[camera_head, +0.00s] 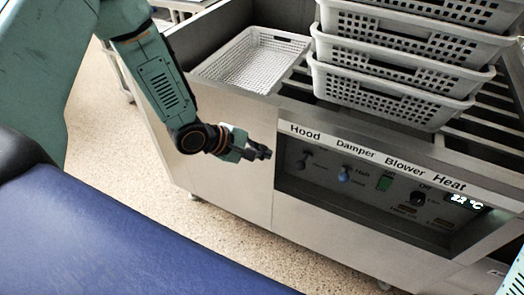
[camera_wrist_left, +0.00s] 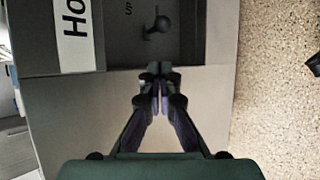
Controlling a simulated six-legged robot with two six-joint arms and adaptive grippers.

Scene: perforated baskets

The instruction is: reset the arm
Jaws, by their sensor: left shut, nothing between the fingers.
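My left arm comes in from the upper left in the head view. Its gripper (camera_head: 262,153) is in front of the machine's steel front, just left of the control panel (camera_head: 400,195). In the left wrist view the gripper (camera_wrist_left: 160,75) has its fingers together with nothing between them. A dark knob (camera_wrist_left: 160,25) on the panel shows just beyond the fingertips. I cannot tell how far the fingertips are from the panel. My right gripper is not seen in either view.
A white perforated basket (camera_head: 255,62) lies in the machine's top at left. Several stacked white baskets (camera_head: 395,90) stand at the right. Speckled floor (camera_head: 120,160) is open at left.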

